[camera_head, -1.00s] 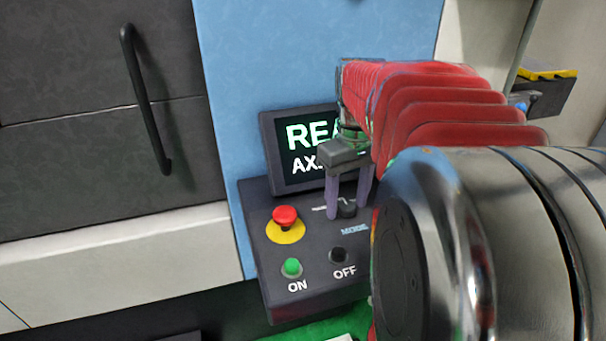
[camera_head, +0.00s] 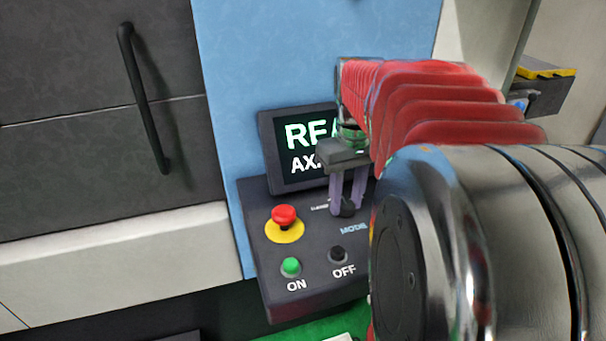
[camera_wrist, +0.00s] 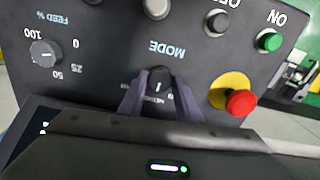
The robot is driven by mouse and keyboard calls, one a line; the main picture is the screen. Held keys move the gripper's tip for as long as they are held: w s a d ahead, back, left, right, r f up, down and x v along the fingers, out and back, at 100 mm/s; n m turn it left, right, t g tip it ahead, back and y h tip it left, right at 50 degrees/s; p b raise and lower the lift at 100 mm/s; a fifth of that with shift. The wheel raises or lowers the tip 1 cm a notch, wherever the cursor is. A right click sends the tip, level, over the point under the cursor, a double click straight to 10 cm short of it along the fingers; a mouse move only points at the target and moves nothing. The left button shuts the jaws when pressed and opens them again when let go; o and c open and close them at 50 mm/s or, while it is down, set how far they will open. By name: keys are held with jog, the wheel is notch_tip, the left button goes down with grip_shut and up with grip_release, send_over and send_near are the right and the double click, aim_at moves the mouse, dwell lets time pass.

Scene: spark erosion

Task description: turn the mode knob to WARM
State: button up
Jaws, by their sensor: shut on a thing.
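The dark mode knob (camera_wrist: 158,84) sits on the black control panel, beside the printed word MODE, which is upside down in the wrist view. My gripper (camera_wrist: 158,100) is shut on the knob, one finger on each side. In the head view my gripper (camera_head: 347,208) comes down on the knob from above, and the knob (camera_head: 346,210) shows only partly between the fingertips. A white pointer line on the knob shows in the wrist view. The printed position labels are partly covered by the fingers, so I cannot tell which one it points at.
A red emergency button (camera_head: 284,217) on a yellow disc is close beside my gripper. The green ON button (camera_head: 291,267) and black OFF button (camera_head: 338,254) are nearer the panel's front. A FEED knob (camera_wrist: 45,54) is on the other side. A screen (camera_head: 300,150) stands behind.

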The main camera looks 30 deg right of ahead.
aim_at(346, 204)
jog(key=m, duration=0.4)
jog(key=shift+m, duration=2.2)
jog(key=o, duration=1.1)
jog(key=shift+r, duration=0.1)
notch_tip(346, 204, up, 14)
jog(key=shift+f, duration=0.25)
